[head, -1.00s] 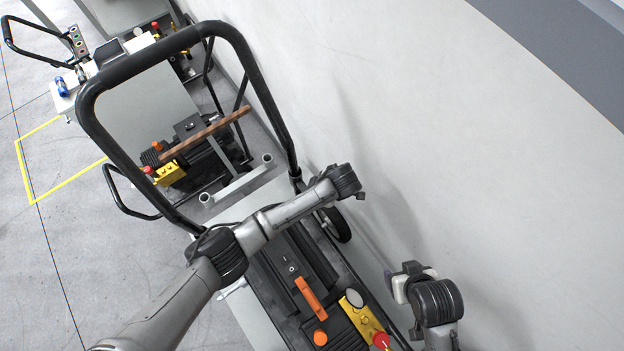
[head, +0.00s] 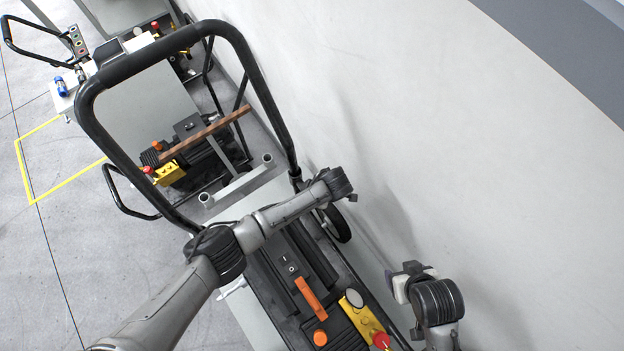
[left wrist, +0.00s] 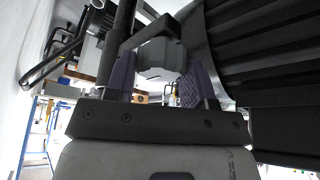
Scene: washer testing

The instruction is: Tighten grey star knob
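A grey faceted knob (left wrist: 160,57) shows in the left wrist view, under a dark bracket. My left gripper (left wrist: 160,83) has its two purple-padded fingers on either side of it. The knob fills most of the gap between the fingertips, but I cannot tell whether both pads touch it. In the head view the left gripper and the knob are hidden behind my left wrist, above the near cart's right side. My right gripper (head: 401,286) is partly visible at the lower right, near the wall. Its fingers do not show clearly, and it appears apart from the cart.
The near cart has a black tubular handle (head: 165,48), an orange handle (head: 311,297) and a yellow box (head: 364,319) with a red button. A second unit with a yellow box (head: 168,174) shows beyond. The wall (head: 450,150) is close on the right; open floor lies left.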

